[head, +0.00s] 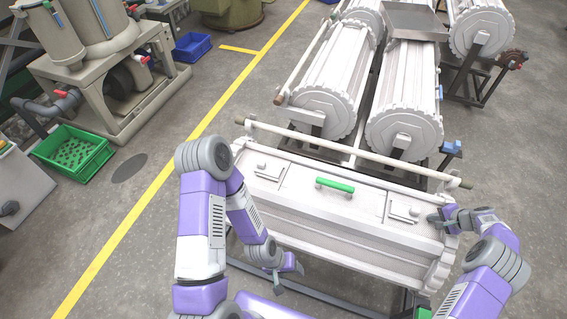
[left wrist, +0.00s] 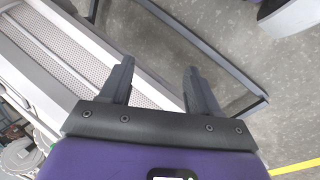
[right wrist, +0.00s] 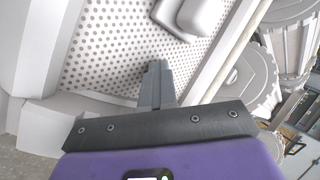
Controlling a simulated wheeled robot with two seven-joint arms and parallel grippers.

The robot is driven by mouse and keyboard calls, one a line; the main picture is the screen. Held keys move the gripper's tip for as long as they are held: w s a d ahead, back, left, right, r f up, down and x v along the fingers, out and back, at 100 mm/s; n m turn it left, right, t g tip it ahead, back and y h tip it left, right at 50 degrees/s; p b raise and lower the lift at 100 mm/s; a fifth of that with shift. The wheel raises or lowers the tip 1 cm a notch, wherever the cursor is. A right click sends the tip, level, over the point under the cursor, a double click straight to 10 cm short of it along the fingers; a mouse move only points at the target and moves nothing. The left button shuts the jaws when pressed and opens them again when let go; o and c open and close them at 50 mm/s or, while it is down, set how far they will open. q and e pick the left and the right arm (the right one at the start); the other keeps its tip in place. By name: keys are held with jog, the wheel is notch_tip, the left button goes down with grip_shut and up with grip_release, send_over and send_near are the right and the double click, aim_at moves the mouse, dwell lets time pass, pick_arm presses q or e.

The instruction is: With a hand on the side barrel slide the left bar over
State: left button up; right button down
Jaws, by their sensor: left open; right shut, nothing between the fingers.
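The white barrel with a green handle (head: 335,185) lies crosswise in front of me. My right gripper (head: 435,217) is shut and empty at this barrel's right end; in the right wrist view its closed fingers (right wrist: 155,75) are over the perforated panel (right wrist: 110,55). I cannot tell whether they touch it. My left gripper (head: 280,284) hangs low by the barrel's near left side; in the left wrist view its fingers (left wrist: 158,78) are open and empty. A white bar (head: 303,62) runs along the left of the back barrels. Another long bar (head: 345,152) lies crosswise behind the near barrel.
Two white barrels (head: 325,95) (head: 402,110) lie lengthwise behind the crosswise bar. A metal tray (head: 415,20) sits at the back above them. A green crate (head: 73,153) and machinery stand left of the yellow floor line (head: 160,170). The floor between line and barrels is clear.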

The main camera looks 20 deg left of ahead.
aim_at(260, 163)
pick_arm(q)
jog(key=w+a+r+n+t, duration=0.2)
jog(key=w+a+n+t, duration=0.1)
jog(key=w+a+n, duration=0.2)
jog(key=w+a+r+n+t+y, duration=0.1)
jog(key=w+a+n+t, duration=0.3)
jog(key=w+n, duration=0.6)
jog(key=w+a+r+n+t, duration=0.3)
jog(key=w+a+n, duration=0.4)
jog(key=n, duration=0.3)
jog(key=shift+w+a+r+t+y, duration=0.15)
jog(key=shift+w+r+t+y, duration=0.25)
jog(key=shift+w+t, duration=0.15)
jog(key=a+n, duration=0.2)
jog(key=w+a+r+n+y, duration=0.1)
jog(key=a+n, duration=0.1)
jog(key=a, duration=0.1)
jog(key=a+n+t+y, duration=0.1)
jog(key=a+n, duration=0.1)
jog(key=a, duration=0.1)
jog(key=shift+w+r+n, duration=0.35)
jog(key=shift+w+n, duration=0.05)
jog(key=shift+w+a+y, duration=0.15)
jog(key=shift+a+y, duration=0.1)
jog(key=shift+y, duration=0.05)
jog(key=x, duration=1.1)
jog(key=shift+w, duration=0.35)
